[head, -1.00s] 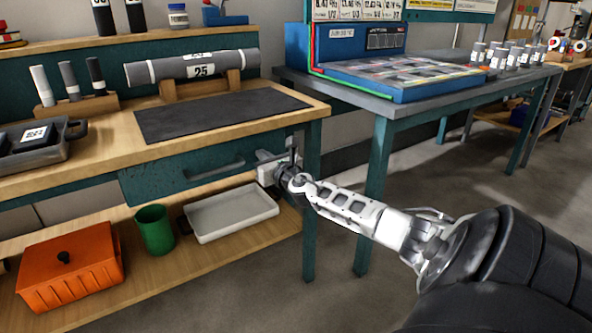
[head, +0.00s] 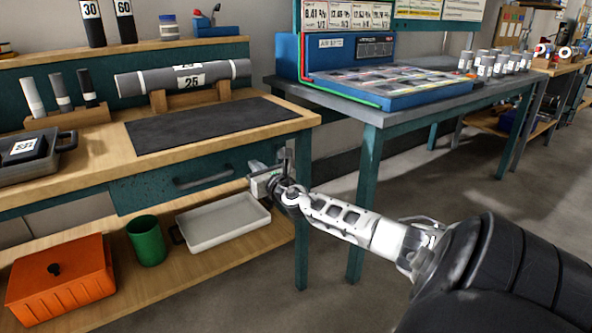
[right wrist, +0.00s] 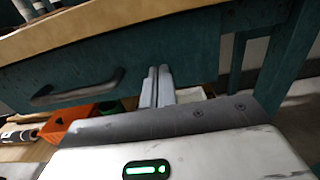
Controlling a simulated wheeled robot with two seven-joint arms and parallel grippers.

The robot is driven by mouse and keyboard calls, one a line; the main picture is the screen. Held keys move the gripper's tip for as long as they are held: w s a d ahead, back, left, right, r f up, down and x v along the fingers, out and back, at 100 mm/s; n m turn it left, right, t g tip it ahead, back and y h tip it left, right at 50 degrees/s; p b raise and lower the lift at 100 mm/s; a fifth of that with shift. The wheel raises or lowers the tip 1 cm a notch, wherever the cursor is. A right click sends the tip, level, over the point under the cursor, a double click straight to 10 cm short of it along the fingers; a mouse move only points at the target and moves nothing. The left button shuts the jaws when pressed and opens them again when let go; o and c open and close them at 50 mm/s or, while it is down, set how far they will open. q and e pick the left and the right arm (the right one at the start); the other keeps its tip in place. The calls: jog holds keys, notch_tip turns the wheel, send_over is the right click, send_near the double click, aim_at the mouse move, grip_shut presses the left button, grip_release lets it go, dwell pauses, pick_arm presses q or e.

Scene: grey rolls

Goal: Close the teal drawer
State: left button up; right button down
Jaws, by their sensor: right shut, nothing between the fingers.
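The teal drawer (head: 150,190) is under the wooden workbench top, with a dark grey bar handle (head: 205,180) across its front. Its front also fills the left of the right wrist view (right wrist: 110,62), where its handle (right wrist: 78,92) shows at the left. I cannot tell exactly how far it stands out from the bench. My right gripper (head: 257,178) is at the right end of the drawer front, right of the handle. In the right wrist view its fingers (right wrist: 157,80) are together and empty, against or just before the drawer front. My left gripper is not in view.
The workbench's teal leg (head: 302,210) stands just right of my right gripper. On the lower shelf are a white tray (head: 225,222), a green cup (head: 146,240) and an orange box (head: 62,280).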

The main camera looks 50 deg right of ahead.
pick_arm(q)
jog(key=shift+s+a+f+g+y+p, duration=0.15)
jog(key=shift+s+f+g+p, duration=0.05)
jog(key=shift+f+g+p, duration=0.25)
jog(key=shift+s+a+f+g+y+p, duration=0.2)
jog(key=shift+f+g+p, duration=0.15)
jog(key=shift+p, duration=0.2)
pick_arm(e)
jog(key=v, duration=1.1)
jog(key=shift+s, duration=0.3)
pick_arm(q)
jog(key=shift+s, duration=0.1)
pick_arm(e)
jog(key=shift+f, duration=0.1)
